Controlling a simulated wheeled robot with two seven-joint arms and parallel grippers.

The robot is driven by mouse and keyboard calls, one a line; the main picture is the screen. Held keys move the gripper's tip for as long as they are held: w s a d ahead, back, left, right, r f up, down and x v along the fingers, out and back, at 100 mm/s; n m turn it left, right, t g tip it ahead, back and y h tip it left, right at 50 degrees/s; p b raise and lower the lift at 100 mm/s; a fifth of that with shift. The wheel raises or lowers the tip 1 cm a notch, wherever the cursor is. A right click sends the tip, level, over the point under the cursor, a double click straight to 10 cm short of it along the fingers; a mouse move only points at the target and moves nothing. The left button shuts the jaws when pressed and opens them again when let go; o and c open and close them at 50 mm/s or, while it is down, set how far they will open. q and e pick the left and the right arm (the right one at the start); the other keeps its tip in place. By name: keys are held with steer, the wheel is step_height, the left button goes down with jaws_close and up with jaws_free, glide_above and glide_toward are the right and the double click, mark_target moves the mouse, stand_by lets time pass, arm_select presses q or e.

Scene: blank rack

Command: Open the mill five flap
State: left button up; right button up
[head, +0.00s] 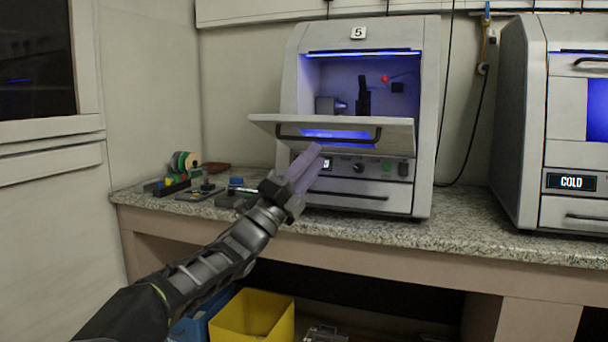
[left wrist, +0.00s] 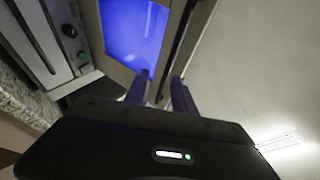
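Mill five (head: 430,120) stands on the counter with the "5" label on top. Its flap (head: 262,121) is swung out from the front and tilted, so the lit inside shows above it. The dark bar handle (head: 330,139) runs along the flap's face. My left gripper (head: 310,160) is just below the flap, in front of the control panel. In the left wrist view its fingers (left wrist: 159,93) stand apart, with the flap's frame and blue window (left wrist: 133,35) just beyond them. I cannot tell whether they touch the flap. My right gripper is out of view.
A second mill (head: 520,130) with a "COLD" display stands at the right. Spools and small parts (head: 185,170) lie on the counter (head: 470,232) left of mill five. A yellow bin (head: 255,315) and a blue bin (head: 200,320) sit below. Counter between the mills is clear.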

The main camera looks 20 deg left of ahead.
arm_select(q)
steer(key=v, duration=0.3)
steer(key=shift+s+f, duration=0.15)
steer(key=shift+f, duration=0.05)
